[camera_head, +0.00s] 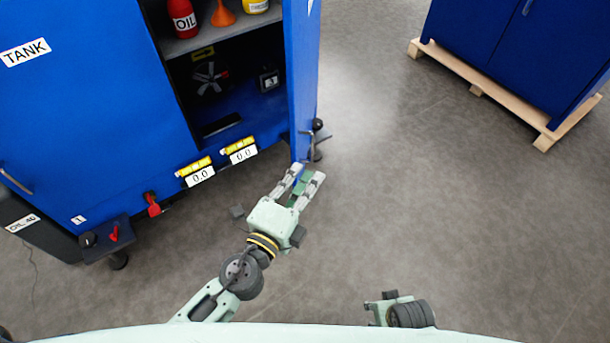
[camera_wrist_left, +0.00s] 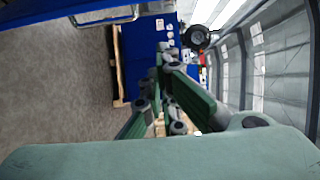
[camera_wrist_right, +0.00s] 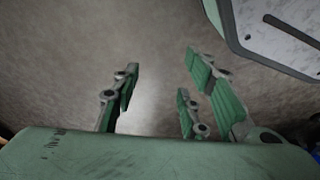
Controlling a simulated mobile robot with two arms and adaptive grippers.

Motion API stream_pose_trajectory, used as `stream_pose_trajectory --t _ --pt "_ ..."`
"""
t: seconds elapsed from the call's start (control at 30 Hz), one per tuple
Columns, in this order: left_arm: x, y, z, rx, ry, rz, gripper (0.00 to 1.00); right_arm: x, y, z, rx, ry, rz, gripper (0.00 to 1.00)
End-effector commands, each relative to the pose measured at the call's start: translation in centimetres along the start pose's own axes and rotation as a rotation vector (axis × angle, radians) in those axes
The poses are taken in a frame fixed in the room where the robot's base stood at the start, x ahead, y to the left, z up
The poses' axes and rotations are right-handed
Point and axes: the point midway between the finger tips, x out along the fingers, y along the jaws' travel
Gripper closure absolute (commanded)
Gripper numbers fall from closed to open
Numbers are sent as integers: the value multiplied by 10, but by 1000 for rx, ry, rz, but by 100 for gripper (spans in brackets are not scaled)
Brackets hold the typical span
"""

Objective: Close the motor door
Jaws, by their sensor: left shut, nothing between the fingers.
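The motor door (camera_head: 303,80) is a tall blue door standing open at the right side of the blue cabinet's open compartment. In the head view I see it nearly edge-on. My left gripper (camera_head: 308,175) is shut and empty, with its fingertips close to the door's lower end; I cannot tell whether they touch. In the left wrist view its fingers (camera_wrist_left: 165,85) lie together, and a blue panel with a metal handle (camera_wrist_left: 105,18) crosses the upper left. My right gripper's fingers (camera_wrist_right: 160,95) are apart with nothing between them; in the head view only part of its arm shows.
The open compartment holds a fan (camera_head: 209,78), a red oil bottle (camera_head: 182,18) and an orange funnel (camera_head: 222,14). Two yellow-topped displays (camera_head: 240,150) sit along the cabinet's lower edge. Another blue cabinet (camera_head: 515,50) stands on a wooden pallet (camera_head: 500,103). The floor between is clear.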

Motion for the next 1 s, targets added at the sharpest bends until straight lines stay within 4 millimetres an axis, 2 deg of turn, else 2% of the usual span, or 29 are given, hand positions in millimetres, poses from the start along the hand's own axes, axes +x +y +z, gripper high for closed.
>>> stream_pose_trajectory --t 0.17,0.4,0.57,0.63,0.8,1.0 --pt "19 -7 0 6 1 -9 100 8 0 8 -1 -10 -1 60" --pt "70 -6 0 4 0 -8 100 28 -2 26 -4 -22 -3 60" --pt "102 -5 0 5 0 -7 100 33 -2 31 -5 -24 -3 60" --pt "95 -2 13 9 -1 -2 100 34 -2 33 -5 -26 -3 60" --pt "88 -3 31 5 0 -4 100 35 -2 33 -5 -26 -3 60" --pt "86 -3 38 3 0 -4 100 35 -2 33 -5 -26 -3 60"
